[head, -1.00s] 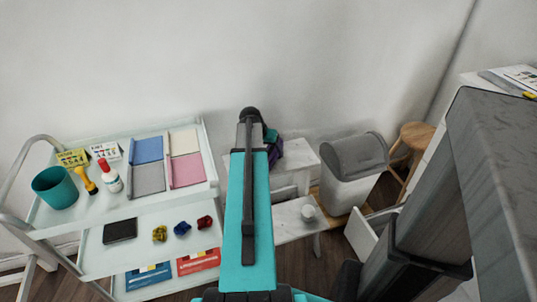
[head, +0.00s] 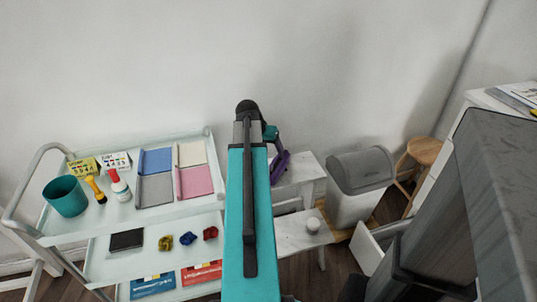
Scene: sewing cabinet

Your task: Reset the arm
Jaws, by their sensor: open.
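My arm, teal and dark grey, rises through the middle of the head view. My gripper (head: 279,167), with purple fingers, shows just right of the arm's upper end, in front of the white bench and wall. It is partly hidden behind the arm. It looks open, and I see nothing held in it.
A white trolley (head: 75,232) at left carries a teal cup (head: 65,196), bottles, fabric squares and small coloured items. A grey-lidded bin (head: 352,205), wooden stool (head: 424,152) and grey cabinet are right.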

